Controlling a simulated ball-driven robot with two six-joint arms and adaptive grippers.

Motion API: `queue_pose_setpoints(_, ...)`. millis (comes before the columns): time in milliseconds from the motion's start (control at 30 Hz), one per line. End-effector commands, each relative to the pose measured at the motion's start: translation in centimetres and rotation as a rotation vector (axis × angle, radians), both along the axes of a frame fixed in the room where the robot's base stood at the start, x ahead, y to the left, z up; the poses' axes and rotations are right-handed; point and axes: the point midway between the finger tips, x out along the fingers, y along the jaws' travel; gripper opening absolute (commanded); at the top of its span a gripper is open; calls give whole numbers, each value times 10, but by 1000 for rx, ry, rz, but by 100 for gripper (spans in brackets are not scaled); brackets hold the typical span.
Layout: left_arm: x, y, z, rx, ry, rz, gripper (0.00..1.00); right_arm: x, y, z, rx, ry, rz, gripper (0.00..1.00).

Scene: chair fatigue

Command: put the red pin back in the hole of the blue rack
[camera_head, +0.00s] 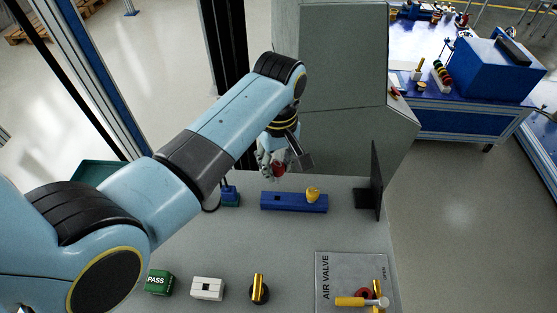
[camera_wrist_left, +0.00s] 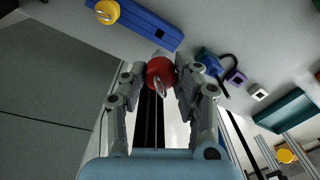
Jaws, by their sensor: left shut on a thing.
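The blue rack (camera_head: 292,204) lies on the grey table. A yellow pin (camera_head: 313,194) stands in its right part, and a dark square hole (camera_head: 277,198) is open in its left part. My left gripper (camera_head: 271,166) is shut on the red pin (camera_head: 279,171), behind the rack in the head view and apart from it. In the left wrist view the red pin (camera_wrist_left: 160,72) sits between my fingers, just below the rack (camera_wrist_left: 140,22) and its hole (camera_wrist_left: 158,34). My right gripper is not in view.
A green PASS block (camera_head: 159,282), a white block (camera_head: 207,288), a gold pin (camera_head: 258,287) and an air valve plate (camera_head: 340,268) are nearer.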

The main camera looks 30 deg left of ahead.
Motion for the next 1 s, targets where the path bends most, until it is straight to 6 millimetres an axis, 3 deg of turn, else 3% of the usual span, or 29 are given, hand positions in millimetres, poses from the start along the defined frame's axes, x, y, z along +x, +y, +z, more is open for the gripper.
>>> queue_pose_setpoints(267,0,0,-15,0,0,0,1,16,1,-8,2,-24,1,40)
queue_pose_setpoints(700,0,0,-55,0,0,0,1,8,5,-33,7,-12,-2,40)
queue_pose_setpoints(1000,0,0,-58,0,0,0,1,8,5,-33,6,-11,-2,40)
